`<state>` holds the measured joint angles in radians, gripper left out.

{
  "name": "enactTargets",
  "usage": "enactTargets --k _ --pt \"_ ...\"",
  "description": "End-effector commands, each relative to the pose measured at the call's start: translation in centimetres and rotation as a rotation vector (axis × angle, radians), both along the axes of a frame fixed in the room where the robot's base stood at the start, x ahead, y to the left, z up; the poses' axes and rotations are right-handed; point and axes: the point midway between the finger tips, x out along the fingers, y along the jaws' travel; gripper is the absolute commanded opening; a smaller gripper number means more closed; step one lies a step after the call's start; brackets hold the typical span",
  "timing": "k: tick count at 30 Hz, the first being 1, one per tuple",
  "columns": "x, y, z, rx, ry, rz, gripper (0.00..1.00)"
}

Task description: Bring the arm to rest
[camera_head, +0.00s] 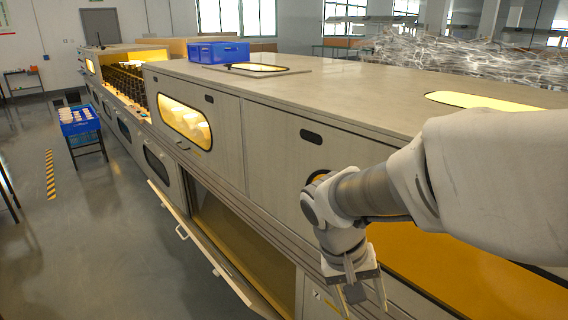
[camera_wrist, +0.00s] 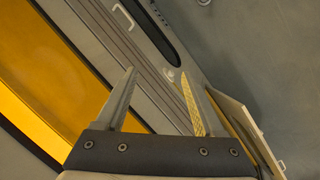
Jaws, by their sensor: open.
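My gripper (camera_head: 364,293) hangs at the end of my arm in front of the long burn-in machine (camera_head: 228,115), at the lower right of the head view. In the wrist view my gripper (camera_wrist: 158,95) shows two fingers spread apart with nothing between them. The machine's side panel and ledge lie beyond the fingertips there. The gripper seems apart from the machine, though the exact gap cannot be told.
A lower hatch door (camera_head: 205,252) hangs open beside the gripper. An amber window (camera_head: 480,275) lies below my arm. A stand with a blue tray (camera_head: 78,126) is at the left.

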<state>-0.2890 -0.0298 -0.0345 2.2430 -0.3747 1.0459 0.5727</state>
Motion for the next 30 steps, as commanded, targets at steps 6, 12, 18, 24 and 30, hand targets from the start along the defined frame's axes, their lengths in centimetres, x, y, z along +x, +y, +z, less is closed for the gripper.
enactTargets --k 6,12,18,24,30 --pt "-2.8 -0.7 3.7 0.146 -0.129 0.039 0.7" --pt "-5.2 -0.9 6.3 0.237 -0.267 0.095 0.7" --pt "-7.1 -0.8 8.2 0.284 -0.398 0.153 0.7" --pt "-8.0 -0.6 11.6 0.298 -0.47 0.19 0.7" --pt "-8.0 -0.6 16.0 0.299 -0.469 0.189 0.7"
